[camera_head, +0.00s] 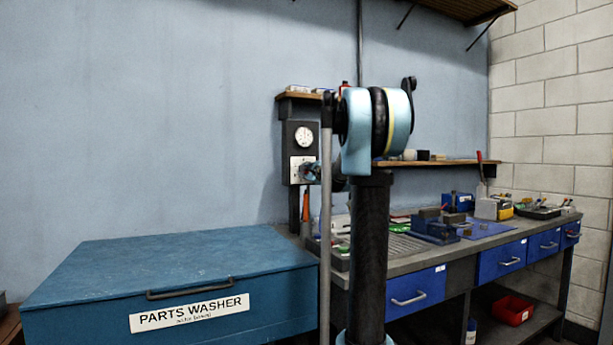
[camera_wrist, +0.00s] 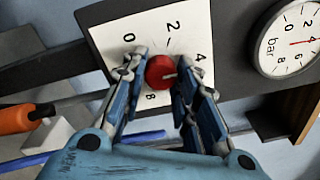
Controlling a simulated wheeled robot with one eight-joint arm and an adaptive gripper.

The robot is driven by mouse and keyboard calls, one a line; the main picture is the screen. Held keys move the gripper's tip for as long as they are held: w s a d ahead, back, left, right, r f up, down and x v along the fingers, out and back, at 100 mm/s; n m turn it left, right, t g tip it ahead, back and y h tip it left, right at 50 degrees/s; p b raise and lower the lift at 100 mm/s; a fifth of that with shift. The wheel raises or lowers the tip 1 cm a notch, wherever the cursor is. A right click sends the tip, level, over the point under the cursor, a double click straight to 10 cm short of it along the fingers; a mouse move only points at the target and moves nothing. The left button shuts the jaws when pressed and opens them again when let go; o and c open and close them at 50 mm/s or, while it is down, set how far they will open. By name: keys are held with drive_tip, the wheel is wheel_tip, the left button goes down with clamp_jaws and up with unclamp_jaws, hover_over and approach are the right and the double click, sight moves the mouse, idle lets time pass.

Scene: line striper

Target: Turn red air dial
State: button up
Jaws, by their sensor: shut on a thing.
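The red air dial (camera_wrist: 160,71) sits at the middle of a white numbered plate (camera_wrist: 112,40) on a dark panel, with a light pointer mark toward the plate's right side. My gripper (camera_wrist: 161,72) is shut on the dial, one finger on each side of it. In the head view the dark panel (camera_head: 291,145) hangs on the wall above the bench's left end, and my gripper (camera_head: 308,172) reaches it from the right. The dial itself is hidden there by my gripper.
A round bar gauge (camera_wrist: 292,40) is beside the plate. An orange-handled tool (camera_wrist: 20,118) is at the wrist view's left. The blue parts washer (camera_head: 170,275) stands left of the workbench (camera_head: 430,262). A wall shelf (camera_head: 450,162) runs right of the panel.

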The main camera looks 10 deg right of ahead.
drive_tip(key=shift+s+f, duration=0.1)
drive_tip(key=o, duration=1.1)
drive_tip(key=shift+c, duration=0.2)
drive_tip(key=v, duration=1.1)
drive_tip(key=shift+s, duration=0.4)
drive_tip(key=shift+d+f, duration=0.1)
drive_tip(key=shift+d, duration=0.05)
